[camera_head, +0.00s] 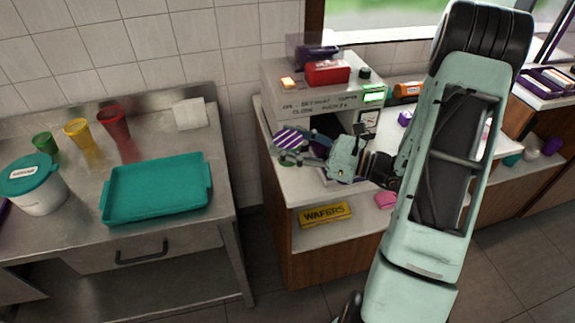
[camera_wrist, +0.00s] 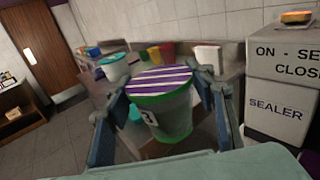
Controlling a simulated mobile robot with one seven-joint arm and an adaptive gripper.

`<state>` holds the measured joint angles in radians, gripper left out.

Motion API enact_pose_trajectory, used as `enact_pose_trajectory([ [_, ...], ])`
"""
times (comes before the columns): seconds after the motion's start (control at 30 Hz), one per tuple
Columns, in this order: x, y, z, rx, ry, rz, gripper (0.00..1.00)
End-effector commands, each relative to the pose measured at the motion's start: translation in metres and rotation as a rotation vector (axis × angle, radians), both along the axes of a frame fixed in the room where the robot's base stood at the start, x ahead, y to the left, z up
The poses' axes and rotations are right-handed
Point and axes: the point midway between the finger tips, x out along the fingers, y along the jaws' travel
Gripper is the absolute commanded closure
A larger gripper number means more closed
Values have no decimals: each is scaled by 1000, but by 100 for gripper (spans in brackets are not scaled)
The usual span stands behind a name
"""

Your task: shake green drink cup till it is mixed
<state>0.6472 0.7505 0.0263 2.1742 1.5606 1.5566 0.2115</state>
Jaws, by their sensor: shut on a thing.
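The green drink cup (camera_wrist: 168,112) has a purple-and-white striped lid and a label on its side. It sits between the two fingers of my gripper (camera_wrist: 160,115) in the wrist view, slightly tilted, and the gripper is shut on it. In the head view my gripper (camera_head: 305,150) is in front of the sealer machine. The cup's striped lid (camera_head: 290,139) shows at the fingertips there, and most of its green body is hidden by the fingers. The drink inside cannot be seen.
The sealer (camera_head: 300,97) stands on the counter just behind the gripper. A teal tray (camera_head: 157,211), a white tub with a teal lid (camera_head: 32,173) and several coloured cups, including a red one (camera_head: 115,125), are on the metal table at left. A yellow wafers box (camera_head: 326,214) lies on a lower shelf.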

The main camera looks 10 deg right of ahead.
Motion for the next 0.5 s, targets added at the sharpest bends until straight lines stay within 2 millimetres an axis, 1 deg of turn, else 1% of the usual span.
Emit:
enact_pose_trajectory([
  [0.03, -1, 1, -22, 7, 15, 0, 82],
  [0.1, -1, 1, -49, 7, 16, 1, 82],
  [0.17, -1, 1, -62, 5, 11, 2, 82],
  [0.2, 0, 1, -63, 3, 6, 1, 82],
  [0.23, 0, 0, -59, 2, 2, 1, 82],
  [0.27, 1, 0, -49, 0, -2, 0, 82],
  [0.3, 0, -1, -32, -3, -5, -1, 82],
  [0.4, 0, 0, -2, -3, -3, -1, 82],
  [0.47, 0, 0, 0, 1, 3, 0, 82],
  [0.5, 0, 0, -10, 4, 9, 0, 82],
])
